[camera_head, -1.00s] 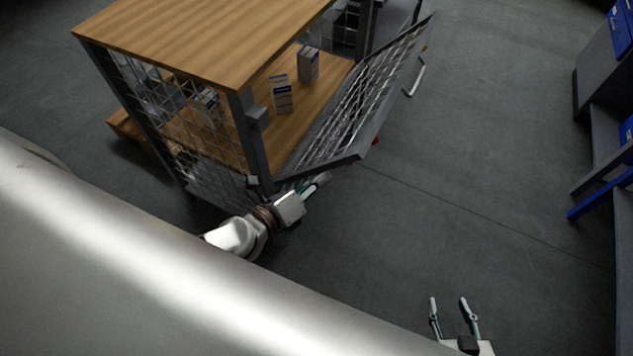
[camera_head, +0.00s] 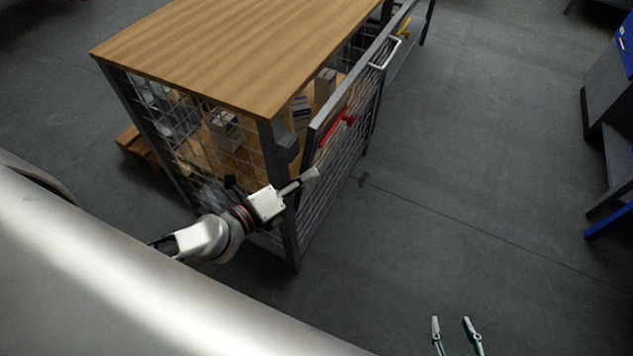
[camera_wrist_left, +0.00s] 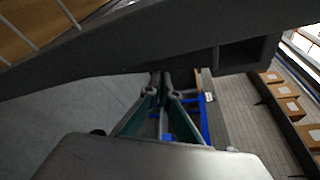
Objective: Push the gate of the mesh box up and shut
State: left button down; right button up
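The mesh box (camera_head: 230,50) has a wooden top, grey posts and wire mesh sides. Its gate (camera_head: 346,86), a grey frame with mesh, stands nearly upright along the right side, its top edge still leaning out from the box. The gate carries a white handle (camera_head: 385,52) and a red latch (camera_head: 338,126). My left gripper (camera_head: 312,174) is at the near end of the gate, below its top corner. In the left wrist view its fingers (camera_wrist_left: 163,78) meet at the tips, close under a dark frame bar (camera_wrist_left: 130,50). My right gripper (camera_head: 453,322) is open and empty, low in the head view.
Small cartons (camera_head: 325,86) stand on the wooden floor inside the box. A grey and blue rack (camera_head: 610,110) stands at the far right. The floor (camera_head: 480,160) between box and rack is clear.

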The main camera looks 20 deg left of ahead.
pick_arm(q)
jog(key=shift+w+a+r, duration=0.1)
jog(key=shift+a+r, duration=0.05)
jog(key=shift+a, duration=0.75)
jog(key=shift+d, duration=0.1)
